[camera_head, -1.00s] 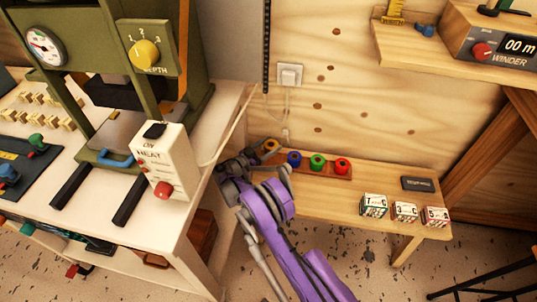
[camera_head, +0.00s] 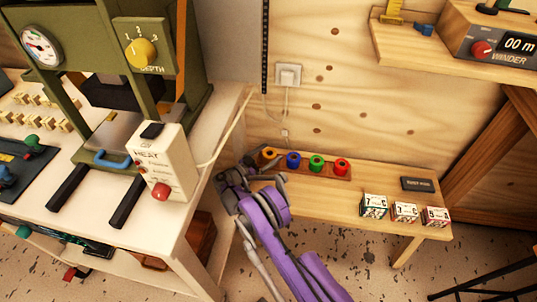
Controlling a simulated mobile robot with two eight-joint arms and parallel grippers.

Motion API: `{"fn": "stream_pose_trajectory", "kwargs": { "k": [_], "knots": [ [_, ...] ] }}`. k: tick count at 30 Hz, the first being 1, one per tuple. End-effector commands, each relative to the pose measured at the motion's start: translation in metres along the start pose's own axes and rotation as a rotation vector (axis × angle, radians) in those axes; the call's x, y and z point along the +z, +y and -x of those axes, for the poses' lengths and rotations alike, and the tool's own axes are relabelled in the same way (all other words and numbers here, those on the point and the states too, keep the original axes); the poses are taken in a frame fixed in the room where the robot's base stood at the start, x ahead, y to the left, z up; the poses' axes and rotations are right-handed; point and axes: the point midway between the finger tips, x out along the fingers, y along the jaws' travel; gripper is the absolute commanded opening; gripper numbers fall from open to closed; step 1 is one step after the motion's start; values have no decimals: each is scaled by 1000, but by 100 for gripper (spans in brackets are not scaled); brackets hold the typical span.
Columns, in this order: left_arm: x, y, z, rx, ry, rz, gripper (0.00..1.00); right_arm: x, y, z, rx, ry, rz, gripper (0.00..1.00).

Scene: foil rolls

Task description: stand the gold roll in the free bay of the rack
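The gold roll (camera_head: 269,154) stands at the left end of the low brown rack (camera_head: 329,178), in line with a blue roll (camera_head: 293,160), a green roll (camera_head: 316,163) and a red roll (camera_head: 342,166). It looks upright, but its lower part is hidden by my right gripper. My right gripper (camera_head: 254,164) is just left of and in front of the gold roll, at the bench's left end. The gripper is small and dark here, so I cannot tell its opening or whether it touches the roll. My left gripper is out of view.
The rack sits on a wooden bench (camera_head: 330,203) against a plywood wall. Several small numbered boxes (camera_head: 404,212) and a dark plate (camera_head: 417,184) lie at its right. A white table (camera_head: 205,168) with a green press stands close on the left. A shelf with a winder (camera_head: 490,42) hangs upper right.

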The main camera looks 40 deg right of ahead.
Motion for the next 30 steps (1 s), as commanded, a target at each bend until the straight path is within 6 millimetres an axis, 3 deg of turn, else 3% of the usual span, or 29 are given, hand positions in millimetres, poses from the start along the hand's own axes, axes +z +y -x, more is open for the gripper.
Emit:
{"fn": "stream_pose_trajectory", "kwargs": {
  "k": [9,11,24,30],
  "knots": [
    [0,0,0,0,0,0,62,-5,0,0,0,0,0,100],
    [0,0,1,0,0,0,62,-3,0,8,-1,0,0,100],
    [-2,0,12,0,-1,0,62,-4,0,96,-2,0,0,100],
    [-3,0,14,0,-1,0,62,-4,0,117,0,0,0,100]
  ]
}}
